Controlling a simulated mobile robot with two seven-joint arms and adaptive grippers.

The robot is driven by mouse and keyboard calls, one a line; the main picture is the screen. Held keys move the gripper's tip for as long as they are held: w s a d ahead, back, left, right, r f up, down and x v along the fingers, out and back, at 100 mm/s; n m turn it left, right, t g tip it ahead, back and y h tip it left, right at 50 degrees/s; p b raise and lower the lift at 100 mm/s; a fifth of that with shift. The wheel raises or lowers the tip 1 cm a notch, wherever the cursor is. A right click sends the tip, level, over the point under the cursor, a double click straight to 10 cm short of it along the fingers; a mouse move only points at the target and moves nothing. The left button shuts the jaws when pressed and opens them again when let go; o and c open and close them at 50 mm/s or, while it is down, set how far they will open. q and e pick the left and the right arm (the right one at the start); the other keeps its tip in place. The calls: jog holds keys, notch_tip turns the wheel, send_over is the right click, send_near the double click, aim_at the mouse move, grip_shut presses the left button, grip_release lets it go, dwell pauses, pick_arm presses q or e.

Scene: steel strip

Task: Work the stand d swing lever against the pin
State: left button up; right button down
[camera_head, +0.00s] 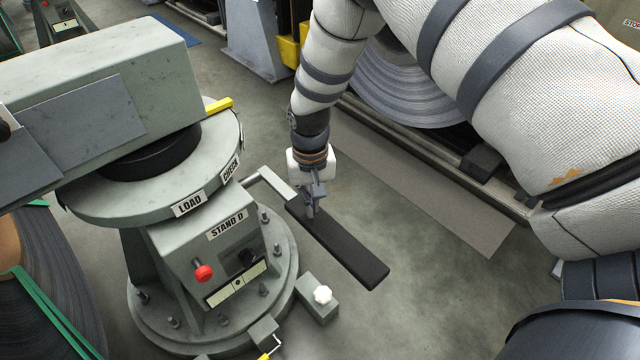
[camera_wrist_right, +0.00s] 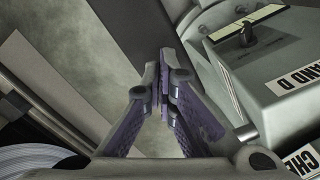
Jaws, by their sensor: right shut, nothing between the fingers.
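Stand D (camera_head: 170,255) is a grey-green pedestal with a round top plate (camera_head: 150,205) labelled LOAD and CHECK. I cannot clearly pick out the pin. My left gripper is not in view.
Stand D's face carries a red knob (camera_head: 203,272) and a black switch (camera_head: 247,258). A small block with a white knob (camera_head: 322,296) stands at its base. A steel coil (camera_head: 405,90) sits behind. Floor at lower right is clear.

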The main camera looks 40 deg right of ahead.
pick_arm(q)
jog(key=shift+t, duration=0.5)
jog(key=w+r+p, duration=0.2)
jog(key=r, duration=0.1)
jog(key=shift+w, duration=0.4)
pick_arm(e)
notch_tip(320, 180, up, 6)
jog(key=shift+r, duration=0.25)
jog(key=shift+w, duration=0.1)
